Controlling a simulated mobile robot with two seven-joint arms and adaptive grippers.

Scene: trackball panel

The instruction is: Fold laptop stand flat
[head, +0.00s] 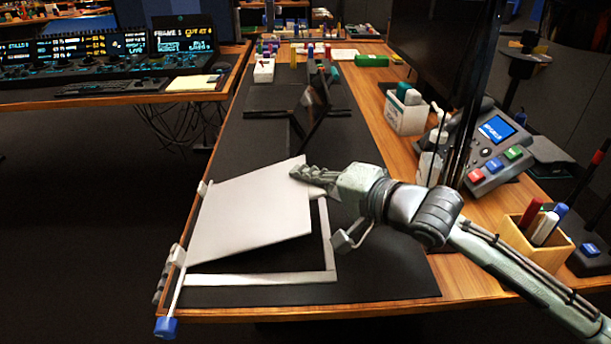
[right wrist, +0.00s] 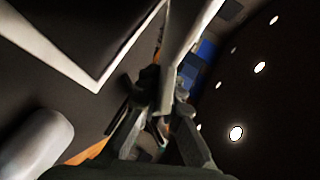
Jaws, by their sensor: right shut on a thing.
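The laptop stand lies on the dark desk mat near the desk's front left. Its flat pale top plate (head: 245,218) is tilted above an open white base frame (head: 265,279). White hinge-like blocks and a rod run along its left side, with a blue knob (head: 166,327) at the front end. My right gripper (head: 303,175) is shut on the plate at its back right corner. My left gripper is not visible.
A dark folding stand (head: 308,115) stands farther back on the mat. A control console (head: 492,145), a white pen holder (head: 405,112) and a wooden pen box (head: 535,240) line the right side. Free mat (head: 385,285) lies right of the frame.

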